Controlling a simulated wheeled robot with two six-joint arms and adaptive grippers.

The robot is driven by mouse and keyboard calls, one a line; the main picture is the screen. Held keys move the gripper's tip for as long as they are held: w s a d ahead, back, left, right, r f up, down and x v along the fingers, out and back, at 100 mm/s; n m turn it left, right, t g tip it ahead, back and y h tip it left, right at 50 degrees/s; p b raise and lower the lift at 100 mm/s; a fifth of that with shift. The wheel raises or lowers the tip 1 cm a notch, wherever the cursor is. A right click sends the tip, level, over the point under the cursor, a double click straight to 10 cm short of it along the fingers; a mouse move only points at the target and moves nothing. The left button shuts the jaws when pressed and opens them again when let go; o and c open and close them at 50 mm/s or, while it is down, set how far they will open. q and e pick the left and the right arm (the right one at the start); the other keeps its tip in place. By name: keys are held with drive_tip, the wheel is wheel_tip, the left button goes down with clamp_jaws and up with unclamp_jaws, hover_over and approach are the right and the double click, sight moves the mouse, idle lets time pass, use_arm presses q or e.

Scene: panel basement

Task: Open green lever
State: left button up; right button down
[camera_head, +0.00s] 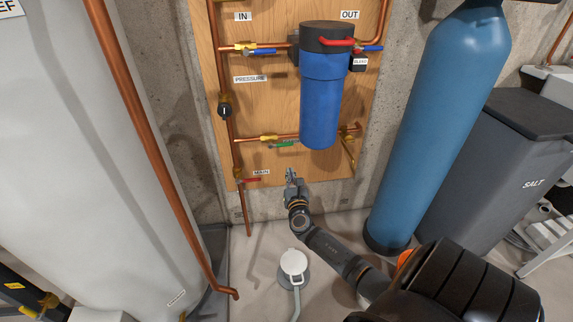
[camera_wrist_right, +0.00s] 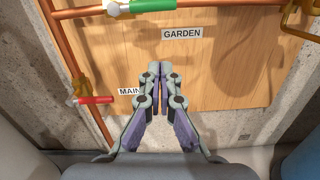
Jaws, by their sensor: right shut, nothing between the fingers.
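The green lever (camera_head: 284,144) sits on a brass valve on the lower horizontal copper pipe of the wooden panel. It lies along the pipe. In the right wrist view the green lever (camera_wrist_right: 158,5) is at the top edge, partly cut off, above the GARDEN label (camera_wrist_right: 182,33). My right gripper (camera_head: 291,174) is below the lever, near the panel's lower edge, apart from it. In the wrist view its fingertips (camera_wrist_right: 160,68) are together and empty, below the GARDEN label. My left gripper is not in view.
A red lever (camera_head: 250,180) with a MAIN label is left of my right gripper. A blue filter housing (camera_head: 321,100) hangs above right. Blue levers (camera_head: 260,51) are higher up. A grey tank (camera_head: 80,180) stands left; a blue cylinder (camera_head: 430,120) stands right.

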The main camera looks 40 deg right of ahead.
drive_tip(key=shift+v, duration=1.95)
